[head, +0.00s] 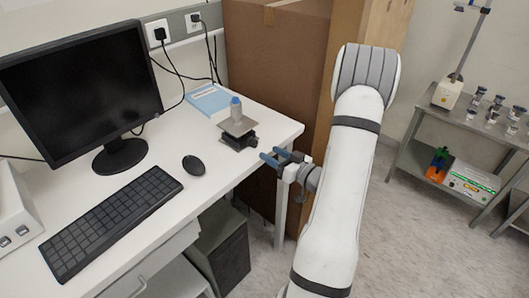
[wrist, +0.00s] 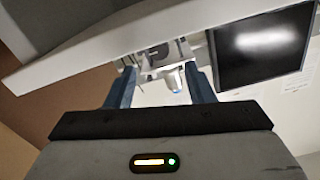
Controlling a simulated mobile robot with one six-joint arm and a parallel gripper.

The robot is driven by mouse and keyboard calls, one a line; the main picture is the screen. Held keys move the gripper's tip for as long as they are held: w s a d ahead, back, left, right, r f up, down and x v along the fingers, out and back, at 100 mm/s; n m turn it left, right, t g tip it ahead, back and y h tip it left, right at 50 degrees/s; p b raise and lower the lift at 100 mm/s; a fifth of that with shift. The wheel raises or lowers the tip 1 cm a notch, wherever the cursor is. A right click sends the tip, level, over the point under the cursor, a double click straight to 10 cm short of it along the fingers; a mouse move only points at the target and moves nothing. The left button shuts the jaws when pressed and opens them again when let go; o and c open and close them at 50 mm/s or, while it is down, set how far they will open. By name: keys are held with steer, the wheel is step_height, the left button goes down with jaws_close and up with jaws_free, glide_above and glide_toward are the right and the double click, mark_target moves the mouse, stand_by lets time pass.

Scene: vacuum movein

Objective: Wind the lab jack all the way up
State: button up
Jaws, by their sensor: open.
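The lab jack (head: 238,127) stands near the desk's right front corner, with a grey top plate over a dark base. Its plate is only a little above the base, so it looks low. A small bottle with a blue cap (head: 236,108) stands on the plate. My gripper (head: 273,156) is open and empty at the desk's right edge, to the right of the jack and apart from it. In the wrist view, the jack (wrist: 158,56) shows small between the blue fingers, with the bottle (wrist: 174,79) beside it.
A mouse (head: 194,165), keyboard (head: 112,220) and monitor (head: 82,85) are on the white desk (head: 200,208). A blue book (head: 208,99) lies behind the jack. A large brown box (head: 275,60) stands behind the desk's right end. A metal shelf (head: 455,120) is at the right.

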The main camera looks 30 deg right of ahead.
steer(key=v, duration=0.2)
steer(key=shift+s, duration=0.3)
